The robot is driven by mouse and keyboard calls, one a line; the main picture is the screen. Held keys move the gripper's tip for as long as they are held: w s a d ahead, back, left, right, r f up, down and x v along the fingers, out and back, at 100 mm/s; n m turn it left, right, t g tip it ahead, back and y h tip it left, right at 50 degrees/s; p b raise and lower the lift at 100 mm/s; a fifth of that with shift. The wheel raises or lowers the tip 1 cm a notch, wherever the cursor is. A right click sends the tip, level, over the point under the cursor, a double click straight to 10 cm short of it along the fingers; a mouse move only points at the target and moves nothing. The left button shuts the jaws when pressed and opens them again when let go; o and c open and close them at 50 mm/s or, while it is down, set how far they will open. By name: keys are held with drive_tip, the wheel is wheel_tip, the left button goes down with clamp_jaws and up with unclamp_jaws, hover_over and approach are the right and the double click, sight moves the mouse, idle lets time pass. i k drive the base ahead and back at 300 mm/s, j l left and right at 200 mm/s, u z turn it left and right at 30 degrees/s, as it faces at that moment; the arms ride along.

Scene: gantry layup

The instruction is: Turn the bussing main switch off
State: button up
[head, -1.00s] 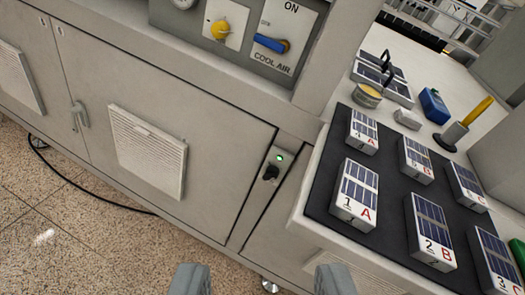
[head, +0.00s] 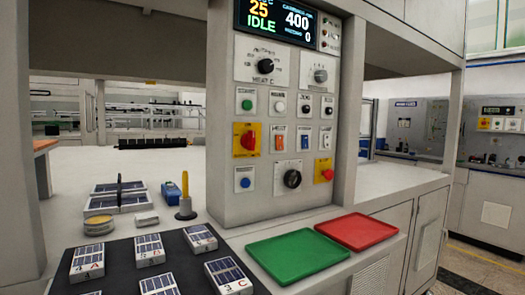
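A grey control panel (head: 225,190) stands upright in the middle of the view. It bears a red rotary knob (head: 249,140) on a yellow plate at its left and a second red control (head: 327,175) on a yellow plate at its lower right. A black rotary knob (head: 292,179) sits low between them, and another black knob (head: 266,67) sits higher up. The display (head: 274,20) reads IDLE. My gripper is out of view.
A green tray (head: 297,256) and a red tray (head: 358,231) lie below the panel. A black mat (head: 205,276) with several numbered solar cells lies at the lower left. A blue box (head: 171,192) and a yellow-handled tool (head: 185,200) stand behind it.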

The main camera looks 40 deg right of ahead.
sight(248, 140)
drive_tip(key=z, duration=0.95)
